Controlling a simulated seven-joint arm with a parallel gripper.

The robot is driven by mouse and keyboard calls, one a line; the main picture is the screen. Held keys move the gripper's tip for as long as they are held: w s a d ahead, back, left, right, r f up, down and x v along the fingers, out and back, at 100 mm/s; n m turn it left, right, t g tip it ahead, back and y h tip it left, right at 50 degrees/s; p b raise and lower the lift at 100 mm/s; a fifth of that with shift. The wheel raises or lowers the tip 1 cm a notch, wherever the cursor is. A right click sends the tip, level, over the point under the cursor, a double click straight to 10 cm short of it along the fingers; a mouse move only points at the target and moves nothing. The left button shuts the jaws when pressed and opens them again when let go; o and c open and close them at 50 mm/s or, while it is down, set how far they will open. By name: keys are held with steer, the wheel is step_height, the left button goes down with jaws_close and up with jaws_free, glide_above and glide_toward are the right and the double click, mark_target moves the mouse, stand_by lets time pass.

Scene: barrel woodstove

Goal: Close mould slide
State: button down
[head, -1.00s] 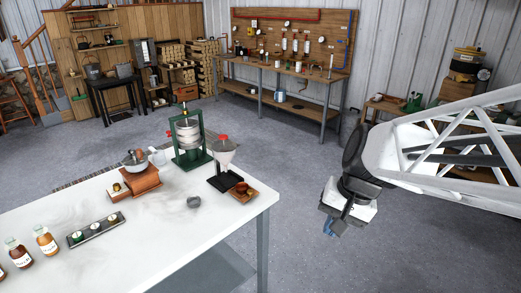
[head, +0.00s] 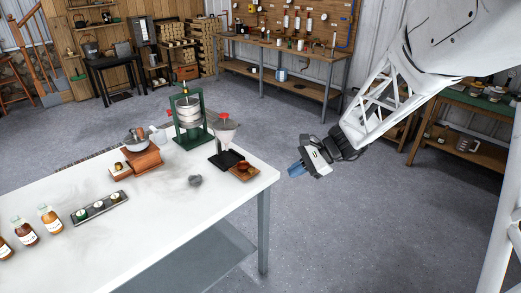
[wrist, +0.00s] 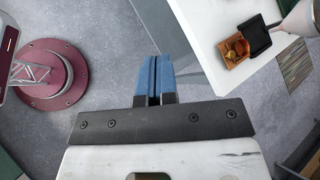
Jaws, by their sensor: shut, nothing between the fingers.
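I cannot tell for sure which part is the mould slide. A stand with a black base (head: 224,160) and a cone-shaped hopper (head: 225,135) is at the table's far right corner, with a small wooden tray (head: 244,171) in front of it. In the wrist view, the tray (wrist: 228,57) holds orange-brown pieces beside the black part (wrist: 255,36). A dark strip (head: 97,207) with several round inserts lies further left. My gripper (head: 292,170) is off the table's right edge, near the tray but apart from it. Its blue fingers (wrist: 153,72) are shut and empty.
Open floor (head: 340,230) lies right of the table. A workbench (head: 285,65) stands at the back.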

steer(key=w+d+f+m+t+y, duration=0.2)
steer(key=w+f+m+t+y, duration=0.2)
steer(key=w+f+m, duration=0.5)
steer(key=w+f+t, duration=0.1)
steer(key=w+f, duration=0.6)
steer(key=w, duration=0.2)
steer(key=shift+w+f+m+y, duration=0.2)
steer(key=shift+w+m+y, duration=0.1)
steer(key=shift+w+m, duration=0.1)
steer(key=shift+x, duration=6.9)
steer(key=shift+w+r, duration=0.1)
steer(key=w+a, duration=0.7)
steer(key=shift+w+a, duration=0.3)
steer(key=shift+s+d, duration=0.1)
steer(key=shift+d, duration=0.1)
